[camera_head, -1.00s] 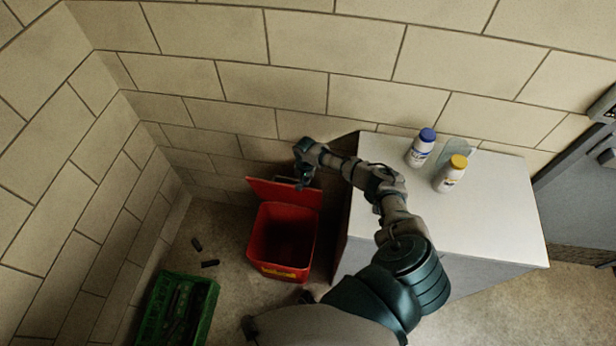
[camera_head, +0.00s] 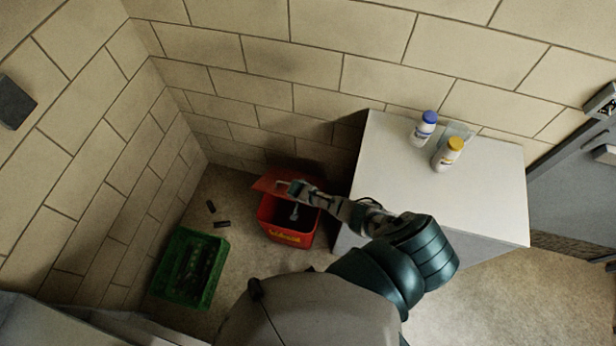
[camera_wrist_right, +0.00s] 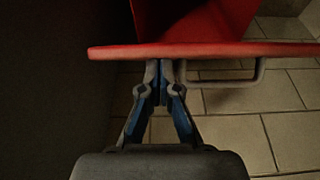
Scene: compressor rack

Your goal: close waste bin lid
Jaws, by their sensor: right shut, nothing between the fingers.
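The red waste bin (camera_head: 290,238) stands on the floor beside the white cabinet. Its red lid (camera_head: 270,182) is hinged at the back and tilted partly over the opening, not closed. A grey bar handle (camera_wrist_right: 255,75) shows at right. My left gripper is not in view.
The white cabinet (camera_head: 420,195) stands right of the bin, with a blue-capped bottle (camera_head: 424,129) and a yellow-capped bottle (camera_head: 447,154) on top. A green crate (camera_head: 165,275) stands left of the bin. Two small dark pieces lie on the floor near the crate.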

